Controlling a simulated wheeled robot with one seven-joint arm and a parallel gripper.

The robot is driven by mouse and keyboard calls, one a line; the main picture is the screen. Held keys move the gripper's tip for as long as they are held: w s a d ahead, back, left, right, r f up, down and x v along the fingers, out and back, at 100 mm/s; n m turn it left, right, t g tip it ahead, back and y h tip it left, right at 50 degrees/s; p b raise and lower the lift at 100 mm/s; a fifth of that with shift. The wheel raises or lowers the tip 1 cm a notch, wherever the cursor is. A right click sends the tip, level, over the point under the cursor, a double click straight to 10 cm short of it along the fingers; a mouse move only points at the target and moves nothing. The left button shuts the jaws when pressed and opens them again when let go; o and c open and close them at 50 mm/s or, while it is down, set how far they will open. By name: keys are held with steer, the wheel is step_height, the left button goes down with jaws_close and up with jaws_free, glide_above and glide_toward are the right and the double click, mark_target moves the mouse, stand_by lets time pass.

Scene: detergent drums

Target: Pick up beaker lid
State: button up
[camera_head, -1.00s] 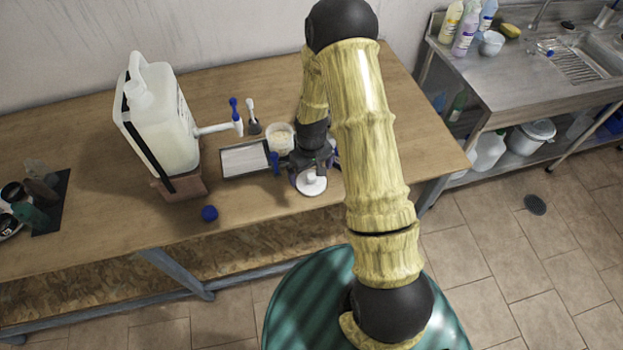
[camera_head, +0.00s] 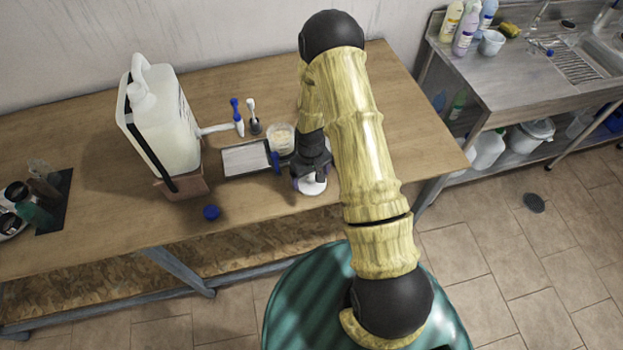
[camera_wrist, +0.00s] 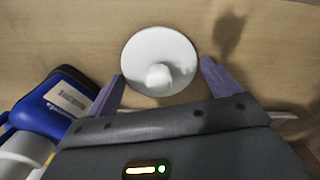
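The beaker lid (camera_wrist: 158,55), a white disc with a round knob, lies on the wooden table in the wrist view. In the head view the lid (camera_head: 312,187) shows partly from under my gripper (camera_head: 311,172). In the wrist view my gripper (camera_wrist: 160,85) is open, its two purple fingers apart at the lid's lower left and lower right. The knob lies between them in the picture. I cannot tell whether either finger touches the lid.
A tray (camera_head: 246,159), a cup (camera_head: 281,138) and a blue cap (camera_head: 212,213) are left of my gripper. A large white jug (camera_head: 165,125) with a spout stands farther left. A blue object (camera_wrist: 55,105) is near my left finger. Table right of my arm is clear.

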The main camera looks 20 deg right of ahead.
mark_target(312, 175)
steer(key=shift+s, duration=0.15)
steer(key=c, duration=0.4)
steer(key=shift+d+r, duration=0.1)
steer(key=shift+r, duration=0.45)
step_height(312, 175, up, 9)
steer(key=b, duration=0.2)
steer(key=shift+b, duration=0.3)
steer(key=shift+f, duration=0.1)
